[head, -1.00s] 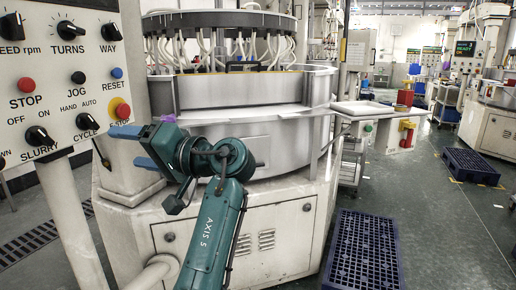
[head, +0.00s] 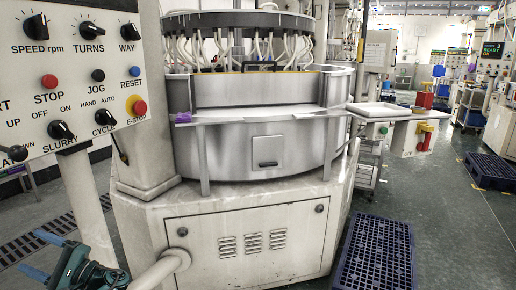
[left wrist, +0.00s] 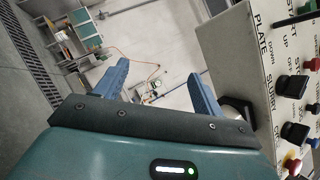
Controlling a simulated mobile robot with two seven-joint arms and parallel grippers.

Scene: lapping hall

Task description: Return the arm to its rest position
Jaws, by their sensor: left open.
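My left gripper (head: 40,255) is at the lower left of the head view, low and left of the lapping machine (head: 262,150). Its two blue fingers are apart with nothing between them. The panel (head: 70,80) also stands at the upper left of the head view, above the gripper. Most of my left arm is below the head picture. My right gripper is not in view.
A white pipe (head: 160,270) runs by the machine's base close to my gripper. A dark blue pallet (head: 376,255) lies right of the machine, and another pallet (head: 492,170) farther right. A purple object (head: 183,118) sits on the machine's ledge.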

